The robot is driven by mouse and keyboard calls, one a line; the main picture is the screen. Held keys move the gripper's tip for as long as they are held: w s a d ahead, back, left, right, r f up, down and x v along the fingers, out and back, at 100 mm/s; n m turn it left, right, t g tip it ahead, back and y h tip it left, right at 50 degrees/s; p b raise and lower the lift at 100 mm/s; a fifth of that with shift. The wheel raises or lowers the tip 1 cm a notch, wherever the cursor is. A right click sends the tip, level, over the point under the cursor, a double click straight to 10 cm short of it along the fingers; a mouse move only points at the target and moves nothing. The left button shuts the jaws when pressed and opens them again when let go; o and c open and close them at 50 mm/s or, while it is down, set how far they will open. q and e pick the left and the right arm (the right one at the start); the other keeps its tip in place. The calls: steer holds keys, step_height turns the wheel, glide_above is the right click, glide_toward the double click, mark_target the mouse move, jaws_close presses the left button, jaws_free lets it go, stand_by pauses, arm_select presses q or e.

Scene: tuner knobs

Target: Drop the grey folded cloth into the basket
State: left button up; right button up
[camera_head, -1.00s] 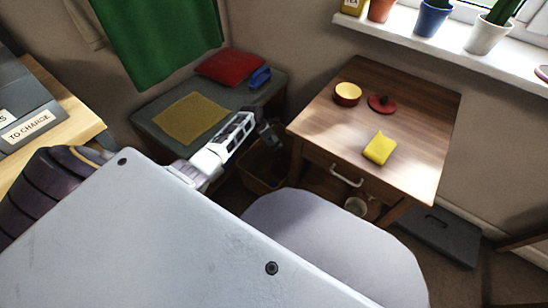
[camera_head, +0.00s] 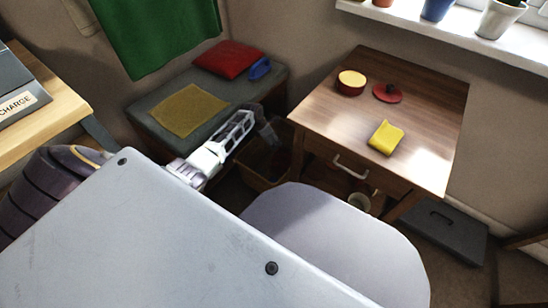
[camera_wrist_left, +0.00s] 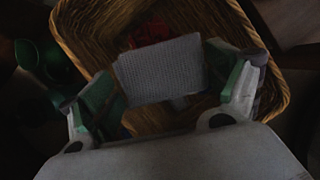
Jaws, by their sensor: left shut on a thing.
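My left gripper (camera_head: 267,133) reaches down over the wicker basket (camera_head: 248,180) between the grey bench and the wooden table. In the left wrist view my left gripper (camera_wrist_left: 165,88) is shut on the grey folded cloth (camera_wrist_left: 160,66), which spans between its two green-padded fingers. The cloth is above the open basket (camera_wrist_left: 274,88), within its rim as seen from the wrist. A dark red thing (camera_wrist_left: 153,32) lies inside the basket. In the head view the cloth cannot be made out. My right gripper is not in view.
The wooden table (camera_head: 335,112) beside the basket holds a yellow cloth (camera_head: 386,137), a round tin (camera_head: 351,82) and a red lid (camera_head: 388,94). The grey bench (camera_head: 147,121) holds a mustard cloth (camera_head: 188,109) and a red cushion (camera_head: 228,60). A grey chair (camera_head: 335,235) stands in front.

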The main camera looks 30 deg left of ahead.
arm_select(q)
steer(key=shift+f, duration=0.15)
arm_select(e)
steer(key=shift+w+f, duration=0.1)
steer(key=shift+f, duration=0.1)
arm_select(q)
steer(key=o, duration=0.7)
steer(key=shift+o, duration=0.2)
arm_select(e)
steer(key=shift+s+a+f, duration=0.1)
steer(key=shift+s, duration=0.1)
arm_select(q)
steer(key=shift+v, duration=1.15)
steer(key=v, duration=0.9)
steer(key=shift+r, duration=0.3)
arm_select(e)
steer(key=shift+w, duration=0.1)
arm_select(q)
steer(key=shift+s+a, duration=0.1)
steer(key=shift+s, duration=0.1)
